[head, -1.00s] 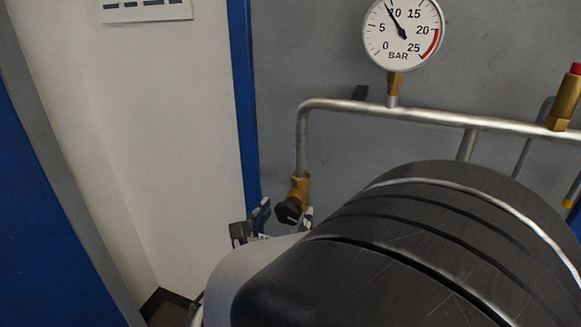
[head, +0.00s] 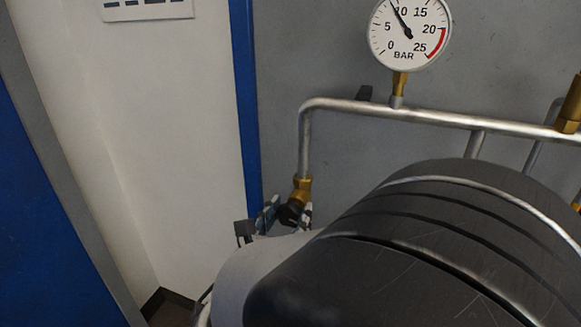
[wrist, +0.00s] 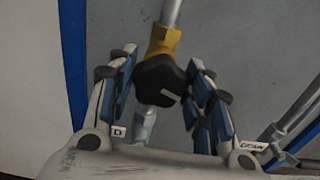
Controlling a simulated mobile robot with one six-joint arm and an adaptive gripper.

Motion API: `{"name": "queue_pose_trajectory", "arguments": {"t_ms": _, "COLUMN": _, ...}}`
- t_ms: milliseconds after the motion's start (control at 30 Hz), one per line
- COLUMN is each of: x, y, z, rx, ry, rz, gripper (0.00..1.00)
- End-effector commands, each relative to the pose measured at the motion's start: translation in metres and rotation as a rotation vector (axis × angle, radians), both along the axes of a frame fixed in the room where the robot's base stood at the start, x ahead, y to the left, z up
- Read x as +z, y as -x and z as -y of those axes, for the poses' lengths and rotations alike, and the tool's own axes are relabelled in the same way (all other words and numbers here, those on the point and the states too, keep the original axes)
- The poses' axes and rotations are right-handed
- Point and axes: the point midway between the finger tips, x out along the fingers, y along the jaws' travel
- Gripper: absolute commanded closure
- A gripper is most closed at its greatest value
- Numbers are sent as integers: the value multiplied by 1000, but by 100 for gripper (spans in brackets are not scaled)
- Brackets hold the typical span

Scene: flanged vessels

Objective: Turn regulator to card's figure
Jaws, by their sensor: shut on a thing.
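The regulator's black knob (wrist: 160,80) sits below a brass fitting (wrist: 163,42) on a vertical pipe. The knob also shows small in the head view (head: 291,213). My gripper (wrist: 165,82) is shut on the knob, with one blue-grey finger on either side of it. In the head view my arm hides much of the gripper. The round BAR gauge (head: 410,30) above the pipe has its needle just short of 10. A white sheet with dark bars (head: 148,8), perhaps the card, is cut off at the top left; I see no figure on it.
A horizontal steel pipe (head: 420,114) runs right from above the regulator, below the gauge. Another brass fitting (head: 570,108) stands at the right edge. A blue post (head: 245,100) and a pale wall (head: 180,130) are to the left.

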Motion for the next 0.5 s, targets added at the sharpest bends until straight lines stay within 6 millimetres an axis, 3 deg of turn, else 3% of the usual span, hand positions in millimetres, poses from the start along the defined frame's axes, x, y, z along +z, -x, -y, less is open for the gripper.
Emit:
{"name": "queue_pose_trajectory", "arguments": {"t_ms": 133, "x": 0, "y": 0, "z": 0, "rx": -1, "ry": 0, "rz": 0, "gripper": 78}}
{"name": "queue_pose_trajectory", "arguments": {"t_ms": 500, "x": 0, "y": 0, "z": 1, "rx": -2, "ry": -188, "rz": 68, "gripper": 78}}
